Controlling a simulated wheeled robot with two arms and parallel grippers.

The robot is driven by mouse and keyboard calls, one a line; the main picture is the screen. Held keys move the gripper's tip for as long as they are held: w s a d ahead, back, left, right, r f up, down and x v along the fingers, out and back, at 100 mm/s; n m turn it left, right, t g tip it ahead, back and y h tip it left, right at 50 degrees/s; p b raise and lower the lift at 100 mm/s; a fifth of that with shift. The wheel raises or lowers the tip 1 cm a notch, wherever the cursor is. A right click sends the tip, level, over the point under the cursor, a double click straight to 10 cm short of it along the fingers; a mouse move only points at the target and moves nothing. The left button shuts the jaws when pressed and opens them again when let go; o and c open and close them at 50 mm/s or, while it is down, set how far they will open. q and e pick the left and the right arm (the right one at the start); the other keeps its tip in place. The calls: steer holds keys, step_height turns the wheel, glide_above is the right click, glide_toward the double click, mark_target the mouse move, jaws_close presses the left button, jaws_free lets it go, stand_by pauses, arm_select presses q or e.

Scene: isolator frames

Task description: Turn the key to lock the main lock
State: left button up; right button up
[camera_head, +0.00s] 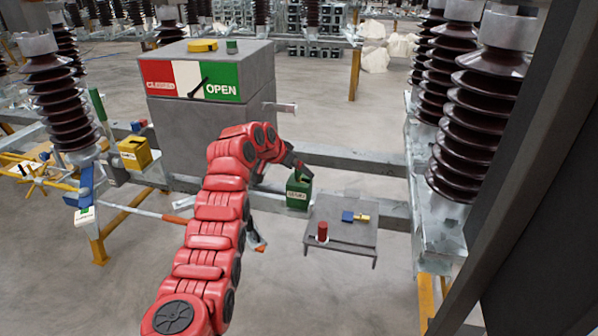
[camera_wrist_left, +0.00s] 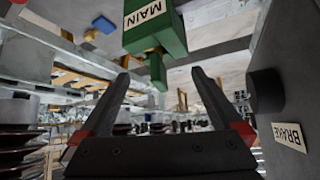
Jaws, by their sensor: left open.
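The green main lock (camera_head: 299,193) sits on the grey beam right of the grey cabinet. In the left wrist view the green lock (camera_wrist_left: 153,26) carries a "MAIN" label, and a smaller green key (camera_wrist_left: 157,72) sticks out from it by a brass-coloured part. My left gripper (camera_wrist_left: 159,78) is open, with one dark finger on each side of the key in the picture. I cannot tell whether the fingers touch it. In the head view my left gripper (camera_head: 295,168) is at the green lock, partly hiding it. My right gripper is not in view.
A grey cabinet (camera_head: 210,130) with a CLOSED/OPEN indicator stands behind my arm. A small tray (camera_head: 345,213) with a red, a blue and a yellow piece is right of the lock. A yellow lock (camera_head: 135,152) is left. A BRAKE-labelled surface (camera_wrist_left: 290,100) is close beside my gripper.

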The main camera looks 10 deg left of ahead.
arm_select(q)
steer(key=b+v, duration=0.2)
steer(key=v, duration=1.2)
steer(key=shift+s+r, duration=0.25)
steer(key=shift+s, duration=0.05)
steer(key=shift+a, duration=0.1)
